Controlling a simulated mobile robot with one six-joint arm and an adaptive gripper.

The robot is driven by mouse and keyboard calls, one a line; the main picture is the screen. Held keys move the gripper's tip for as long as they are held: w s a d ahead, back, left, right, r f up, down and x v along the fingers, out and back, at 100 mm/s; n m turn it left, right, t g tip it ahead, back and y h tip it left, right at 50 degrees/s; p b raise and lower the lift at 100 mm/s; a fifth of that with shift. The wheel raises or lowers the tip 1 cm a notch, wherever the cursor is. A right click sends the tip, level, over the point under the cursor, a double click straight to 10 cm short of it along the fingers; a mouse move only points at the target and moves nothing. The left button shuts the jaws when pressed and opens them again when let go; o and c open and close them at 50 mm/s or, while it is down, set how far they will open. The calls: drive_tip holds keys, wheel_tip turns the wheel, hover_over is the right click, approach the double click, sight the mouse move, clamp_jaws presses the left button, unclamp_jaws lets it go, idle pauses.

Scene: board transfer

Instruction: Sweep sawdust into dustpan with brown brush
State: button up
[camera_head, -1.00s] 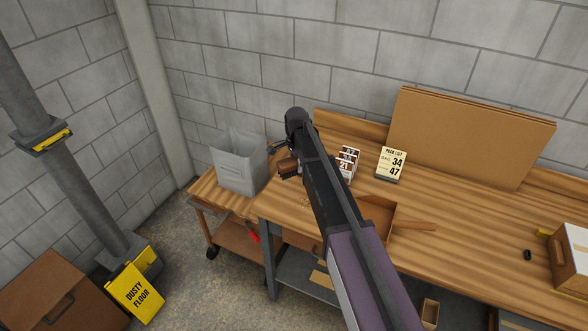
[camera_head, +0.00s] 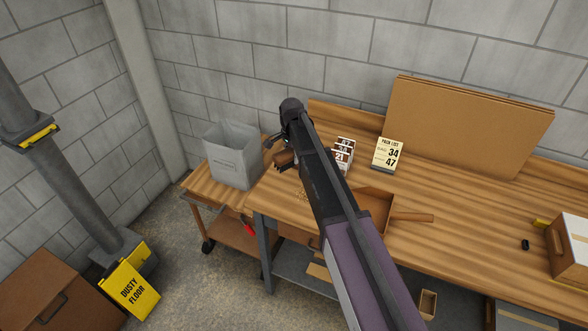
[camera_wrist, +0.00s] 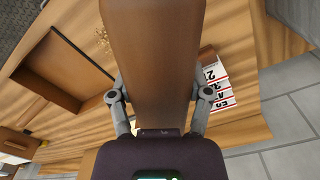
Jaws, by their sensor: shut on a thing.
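My gripper (camera_wrist: 158,100) is shut on the brown brush (camera_wrist: 150,45), one finger on each side of it. In the head view, the brush (camera_head: 284,160) shows beside the dark end of my arm, over the left part of the workbench; my arm hides much of the gripper. The sawdust (camera_wrist: 103,38) is a small scatter of pale bits on the bench, beside the brush in the wrist view. The brown dustpan (camera_wrist: 62,62) lies on the bench beyond the sawdust. In the head view, the dustpan's handle (camera_head: 412,217) points right; my arm covers its left part.
Numbered boxes (camera_head: 343,150) and a pick-list card (camera_head: 387,155) stand behind my arm. A grey bin (camera_head: 233,160) is on the cart at left. Cardboard sheets (camera_head: 465,125) lean on the wall. A white-and-brown box (camera_head: 570,248) stands at right. The bench's right middle is mostly clear.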

sight(293, 164)
drive_tip(key=f+n+b, duration=0.2)
drive_tip(key=f, duration=0.1)
drive_tip(key=f+n+b, duration=0.1)
drive_tip(key=shift+d+f+n, duration=0.15)
drive_tip(key=shift+d+n, duration=0.15)
drive_tip(key=shift+n, duration=0.1)
drive_tip(key=shift+w+d+f+n+b, duration=0.15)
drive_tip(key=shift+f+n+b, duration=0.4)
drive_tip(key=shift+n+b, duration=0.4)
drive_tip(key=shift+f, duration=0.1)
drive_tip(key=shift+f+b, duration=2.4)
drive_tip(key=shift+f, duration=0.05)
drive_tip(key=shift+r, duration=0.1)
